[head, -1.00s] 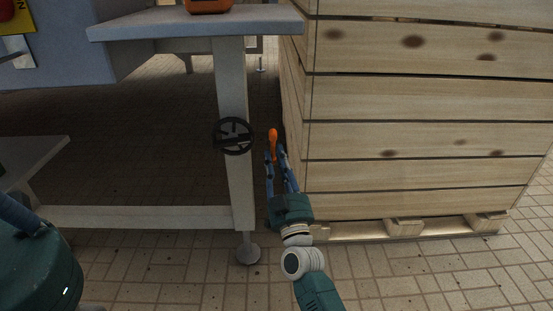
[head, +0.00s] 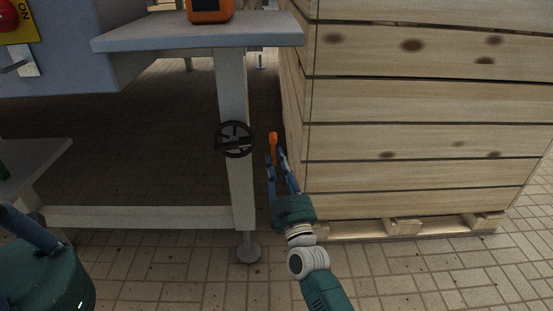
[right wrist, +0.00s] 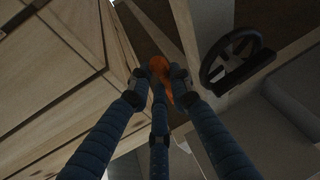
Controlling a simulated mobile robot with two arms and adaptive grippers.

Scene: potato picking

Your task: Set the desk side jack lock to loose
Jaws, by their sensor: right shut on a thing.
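The jack lock handle is an orange lever (head: 273,142) beside the desk's front leg, to the right of a black handwheel (head: 235,139). My right gripper (head: 275,160) is shut on the orange lever, which stands up past its blue fingertips. In the right wrist view the orange lever (right wrist: 160,68) shows between the fingers, and the black handwheel (right wrist: 236,58) is at the upper right. The lever's base is hidden. At the left edge, a teal and blue part of my left arm shows, but not its fingertips.
A tall wooden crate (head: 420,120) on a pallet stands close to the right of my right gripper. The grey desk (head: 190,32) with its white leg (head: 233,90) is on the left. An orange device (head: 209,10) stands on the desktop. Tiled floor is free in front.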

